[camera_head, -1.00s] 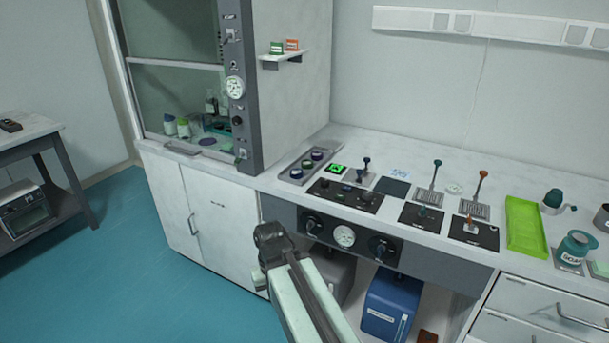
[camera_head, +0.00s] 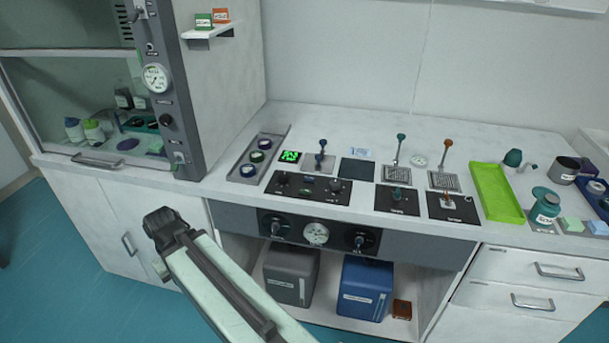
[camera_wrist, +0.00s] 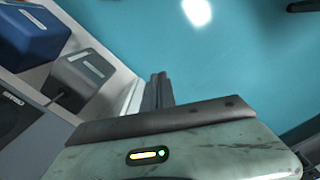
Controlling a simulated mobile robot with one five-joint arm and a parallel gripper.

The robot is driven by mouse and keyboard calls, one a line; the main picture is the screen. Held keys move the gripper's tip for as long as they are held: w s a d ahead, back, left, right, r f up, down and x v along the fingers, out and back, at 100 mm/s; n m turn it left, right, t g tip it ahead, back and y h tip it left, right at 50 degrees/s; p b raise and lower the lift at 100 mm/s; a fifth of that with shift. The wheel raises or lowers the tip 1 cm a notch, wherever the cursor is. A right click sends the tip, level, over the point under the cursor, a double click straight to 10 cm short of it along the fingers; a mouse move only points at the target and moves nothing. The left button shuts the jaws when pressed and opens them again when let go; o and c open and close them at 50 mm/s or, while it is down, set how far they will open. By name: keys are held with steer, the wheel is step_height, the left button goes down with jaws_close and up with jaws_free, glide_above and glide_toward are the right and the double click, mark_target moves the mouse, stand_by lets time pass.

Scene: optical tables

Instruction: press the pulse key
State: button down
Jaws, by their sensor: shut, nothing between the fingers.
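A black control panel (camera_head: 308,188) lies on the bench, with dark knobs and a small blue key-like part (camera_head: 308,180) at its back middle. The labels are too small to read, so I cannot tell which part is the pulse key. My gripper (camera_wrist: 158,78) is shut and empty in the wrist view, above the teal floor and away from the bench top. The bench controls are outside the wrist view.
A grey tray of round pieces (camera_head: 257,158) sits left of the panel, beside the fume hood (camera_head: 160,90). Black plates with levers (camera_head: 397,200) and a lime tray (camera_head: 494,190) lie to the right. Below stand a grey box (camera_head: 291,275) and a blue box (camera_head: 364,288).

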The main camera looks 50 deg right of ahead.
steer(key=w+d+r+t+y+p, duration=0.2)
steer(key=w+r+t+y+p, duration=0.15)
steer(key=w+r, duration=0.3)
steer(key=d+r+m+t+p, duration=0.1)
steer(key=d+r+p, duration=0.2)
steer(key=d, duration=0.7)
steer(key=d+r+m+t+p, duration=0.2)
steer(key=d+r+p, duration=0.2)
steer(key=d+r, duration=0.3)
steer(key=d+r+m+t+p, duration=0.1)
steer(key=d+r+p, duration=0.3)
steer(key=d, duration=0.9)
steer(key=shift+s+r+m+t, duration=0.3)
steer(key=shift+s+r, duration=0.1)
steer(key=shift+r, duration=0.1)
steer(key=s+d+r+m+h+p, duration=0.1)
steer(key=s+d+r+p, duration=0.1)
steer(key=s+d, duration=0.3)
steer(key=s+d+r+m+t+h+p, duration=0.1)
steer(key=s+d+r+m+p, duration=0.1)
steer(key=s+d, duration=0.3)
steer(key=d, duration=0.4)
steer(key=shift+d+r+p, duration=0.15)
steer(key=shift+r+p, duration=0.15)
steer(key=shift+r, duration=0.1)
steer(key=shift+w+h, duration=0.1)
steer(key=shift+h, duration=0.15)
